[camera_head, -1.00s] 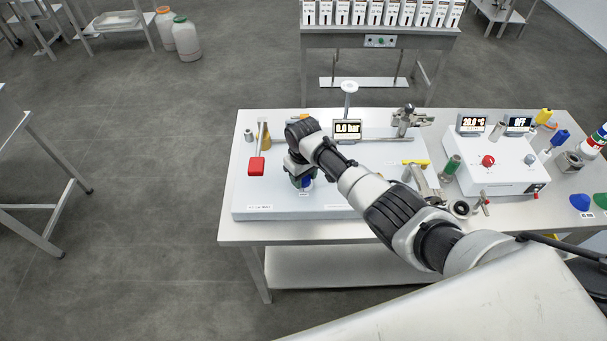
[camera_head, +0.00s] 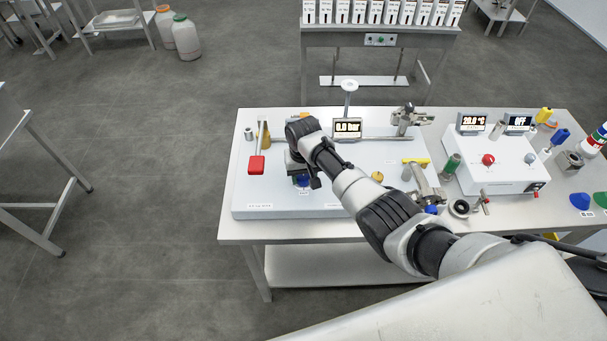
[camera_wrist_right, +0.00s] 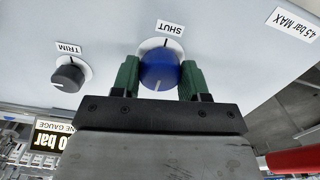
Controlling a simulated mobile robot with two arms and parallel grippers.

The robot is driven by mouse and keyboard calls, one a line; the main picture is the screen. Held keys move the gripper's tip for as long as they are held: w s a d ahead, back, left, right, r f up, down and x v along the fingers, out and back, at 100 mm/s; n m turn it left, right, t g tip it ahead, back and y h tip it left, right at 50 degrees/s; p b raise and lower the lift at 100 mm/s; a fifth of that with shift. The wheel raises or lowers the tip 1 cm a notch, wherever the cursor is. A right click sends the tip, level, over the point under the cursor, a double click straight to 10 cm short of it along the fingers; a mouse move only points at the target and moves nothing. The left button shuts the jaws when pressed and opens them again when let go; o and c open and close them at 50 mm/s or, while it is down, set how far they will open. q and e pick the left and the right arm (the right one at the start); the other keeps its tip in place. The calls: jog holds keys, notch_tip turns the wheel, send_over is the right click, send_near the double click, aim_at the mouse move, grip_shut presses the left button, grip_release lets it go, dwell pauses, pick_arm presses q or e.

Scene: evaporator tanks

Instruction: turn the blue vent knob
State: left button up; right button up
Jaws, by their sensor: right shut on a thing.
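The blue vent knob (camera_wrist_right: 159,68) is between the green fingers of my right gripper (camera_wrist_right: 159,77) in the right wrist view. The gripper is shut on it, one finger on each side. A white line on the knob points toward the gripper's palm. A printed SHUT label (camera_wrist_right: 170,27) is on the opposite side, upside down in this view. In the head view my right gripper (camera_head: 300,172) reaches down at the left part of the white panel (camera_head: 270,200), with the blue knob (camera_head: 303,182) showing just below it. My left gripper is not in view.
A black TRIM knob (camera_wrist_right: 69,75) sits beside the blue knob. A white control box (camera_head: 500,165) stands at the right.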

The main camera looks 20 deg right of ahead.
aim_at(304, 176)
jog(key=shift+w+r, duration=0.15)
jog(key=shift+r, duration=0.05)
jog(key=o, duration=0.9)
jog(key=shift+f, duration=0.1)
jog(key=shift+o, duration=0.2)
jog(key=shift+r, duration=0.55)
notch_tip(304, 176, up, 10)
jog(key=b, duration=0.2)
jog(key=shift+f, duration=0.2)
